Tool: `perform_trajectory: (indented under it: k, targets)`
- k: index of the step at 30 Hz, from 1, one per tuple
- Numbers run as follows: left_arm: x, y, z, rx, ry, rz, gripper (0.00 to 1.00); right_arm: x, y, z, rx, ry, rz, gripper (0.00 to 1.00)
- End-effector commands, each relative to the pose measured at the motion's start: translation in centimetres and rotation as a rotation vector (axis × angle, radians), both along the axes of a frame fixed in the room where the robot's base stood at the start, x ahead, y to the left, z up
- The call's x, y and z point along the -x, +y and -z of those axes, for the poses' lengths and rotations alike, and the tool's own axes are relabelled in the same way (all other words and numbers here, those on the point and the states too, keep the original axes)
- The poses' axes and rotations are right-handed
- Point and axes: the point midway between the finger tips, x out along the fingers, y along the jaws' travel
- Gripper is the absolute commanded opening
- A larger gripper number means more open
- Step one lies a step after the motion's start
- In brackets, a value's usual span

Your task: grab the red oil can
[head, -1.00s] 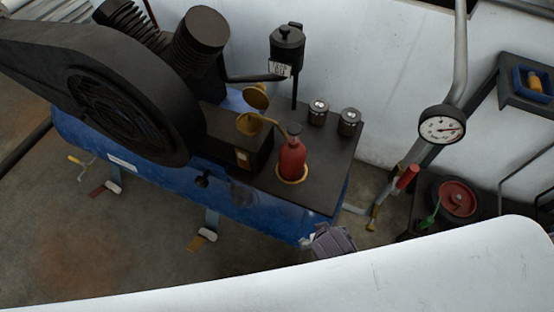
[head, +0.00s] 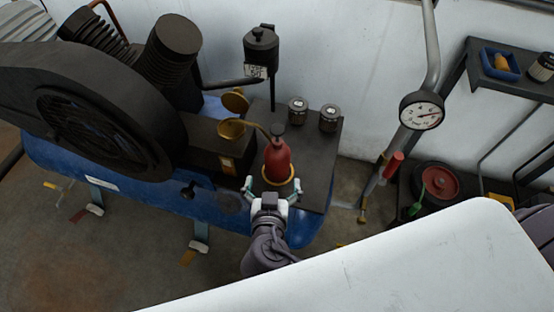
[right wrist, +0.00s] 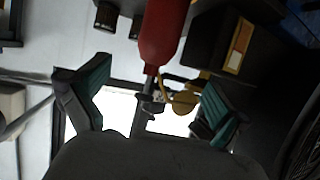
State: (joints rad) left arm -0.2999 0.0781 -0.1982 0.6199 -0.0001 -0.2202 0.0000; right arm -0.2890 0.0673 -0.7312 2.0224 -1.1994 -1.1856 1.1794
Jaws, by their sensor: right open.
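The red oil can (head: 277,160) stands upright on the dark plate (head: 311,160) of the blue compressor, with a brass ring at its base and a thin spout leaning left. My right gripper (head: 270,186) is open in front of the can, its fingers spread to either side of the base. In the right wrist view the can (right wrist: 163,38) appears upside down at the top, between and beyond the open fingers of my right gripper (right wrist: 150,98). I cannot tell whether the fingers touch it. My left gripper is not in view.
A brass funnel cup (head: 232,129) and a dark box stand left of the can. Two small dark canisters (head: 329,118) stand behind it. A pressure gauge (head: 421,110) on a pipe is to the right. A large white surface (head: 400,255) fills the lower right.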

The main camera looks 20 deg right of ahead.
Motion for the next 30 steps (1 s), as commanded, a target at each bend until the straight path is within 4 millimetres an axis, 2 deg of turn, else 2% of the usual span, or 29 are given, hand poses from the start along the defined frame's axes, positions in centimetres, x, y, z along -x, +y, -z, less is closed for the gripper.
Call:
perform_trajectory:
  k: [3,9,17,24,30]
  targets:
    - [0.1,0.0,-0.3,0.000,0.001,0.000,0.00,-2.2,-0.9,0.7,0.006,-0.002,0.001,1.00]
    - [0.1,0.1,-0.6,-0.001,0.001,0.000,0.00,-5.3,-2.1,2.3,0.004,0.002,0.000,1.00]
    - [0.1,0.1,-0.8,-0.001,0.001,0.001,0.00,-7.0,-2.9,3.1,0.004,0.004,0.002,1.00]
    - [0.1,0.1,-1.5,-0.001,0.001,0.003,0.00,-9.9,-4.2,4.5,0.005,0.004,0.001,1.00]
    - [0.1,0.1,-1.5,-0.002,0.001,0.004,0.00,-10.7,-4.6,5.1,0.002,0.006,0.000,1.00]
